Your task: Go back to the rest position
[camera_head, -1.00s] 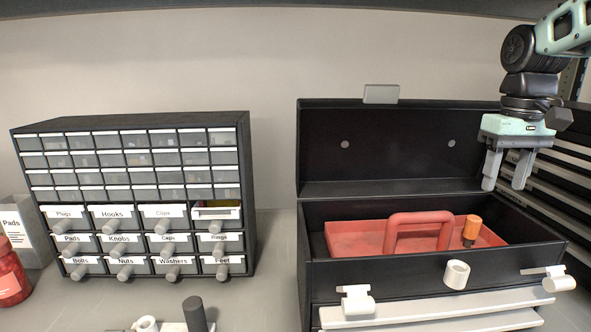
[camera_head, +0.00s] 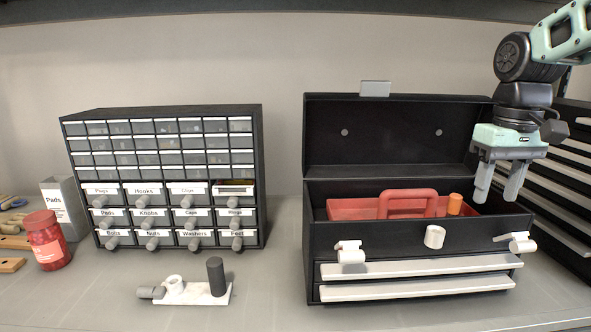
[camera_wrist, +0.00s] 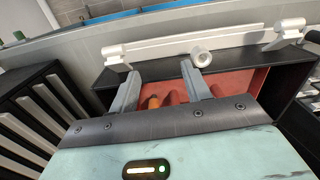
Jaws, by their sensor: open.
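My gripper (camera_head: 498,184) is open and empty at the right of the head view. It hangs with its fingers pointing down, over or in front of the right end of the open black toolbox (camera_head: 408,239). The toolbox holds a red tray (camera_head: 347,209) with a red handle (camera_head: 408,194) and an orange cylinder (camera_head: 454,204). Nothing is between the fingertips.
A dark drawer cabinet (camera_head: 262,175) stands left, with one small labelled drawer slightly out. A white part with a dark post (camera_head: 205,292) lies before it. A red jar (camera_head: 46,241) and a grey bin (camera_head: 62,208) stand far left. Another drawer unit (camera_head: 563,180) stands right.

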